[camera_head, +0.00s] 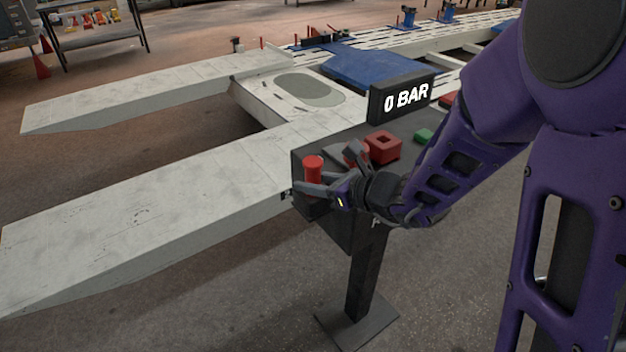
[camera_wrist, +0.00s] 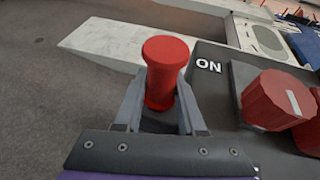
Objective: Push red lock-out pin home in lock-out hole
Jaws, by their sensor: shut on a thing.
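The red lock-out pin (camera_head: 313,167) stands about upright at the left end of the dark console, with its round head on top. It also shows in the wrist view (camera_wrist: 164,70), between the two grey fingers. My gripper (camera_head: 316,188) is shut on the pin's shaft below the head, reaching in from the right. In the wrist view the gripper (camera_wrist: 160,108) has one finger on each side of the shaft. The pin's lower end is hidden by the fingers and gripper body. I cannot make out the lock-out hole, nor how deep the pin sits.
A red knob with a white line (camera_wrist: 272,100) stands right of the pin, by the "ON" label. A red block with a square opening (camera_head: 384,146), a green button (camera_head: 423,136) and the "0 BAR" display (camera_head: 400,99) are on the console. A pale ramp (camera_head: 150,208) lies left.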

